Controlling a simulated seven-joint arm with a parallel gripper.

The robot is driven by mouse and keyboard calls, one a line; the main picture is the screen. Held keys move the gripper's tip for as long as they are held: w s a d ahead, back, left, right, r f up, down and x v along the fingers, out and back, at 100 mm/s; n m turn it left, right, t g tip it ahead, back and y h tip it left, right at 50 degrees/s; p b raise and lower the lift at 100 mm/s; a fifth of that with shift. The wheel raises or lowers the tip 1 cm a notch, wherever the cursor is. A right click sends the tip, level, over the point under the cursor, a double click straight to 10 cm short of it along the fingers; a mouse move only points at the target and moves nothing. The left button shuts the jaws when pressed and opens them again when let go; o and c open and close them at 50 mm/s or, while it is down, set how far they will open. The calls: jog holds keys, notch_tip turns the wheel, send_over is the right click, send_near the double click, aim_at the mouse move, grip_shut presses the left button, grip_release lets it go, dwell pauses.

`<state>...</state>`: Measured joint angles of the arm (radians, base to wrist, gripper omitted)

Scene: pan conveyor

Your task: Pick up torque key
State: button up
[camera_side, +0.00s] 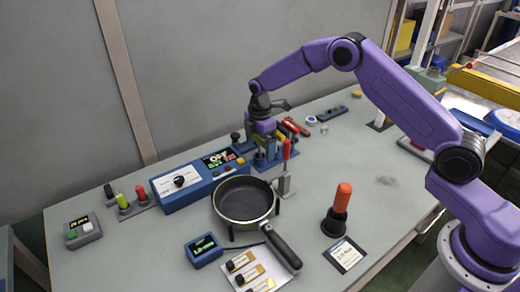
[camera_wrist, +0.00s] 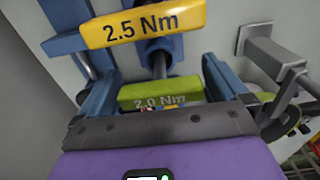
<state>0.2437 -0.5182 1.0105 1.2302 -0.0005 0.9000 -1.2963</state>
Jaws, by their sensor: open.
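In the wrist view a yellow block marked "2.5 Nm" (camera_wrist: 142,24) and a green block marked "2.0 Nm" (camera_wrist: 160,92), seemingly torque key labels, show in front of my gripper (camera_wrist: 158,82). The green one lies between the two blue fingers, which stand apart; I cannot tell whether they touch it. A dark shaft (camera_wrist: 159,62) runs between the blocks. In the side view my gripper (camera_side: 264,142) is low over a blue rack (camera_side: 288,158) at the back of the bench. The arm and gripper hide much of the rack and its keys.
A blue control box (camera_side: 190,190) stands left of the rack, and a red-handled clamp (camera_side: 286,172) in front. A black pan (camera_side: 243,203) sits in the middle. An orange-handled tool (camera_side: 341,200) stands in a black holder at the right. The bench beyond it is mostly clear.

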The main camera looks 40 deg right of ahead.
jog(key=c, duration=1.1)
jog(key=shift+o, duration=0.2)
jog(key=shift+r, duration=0.15)
notch_tip(320, 180, up, 10)
jog(key=shift+f, duration=0.1)
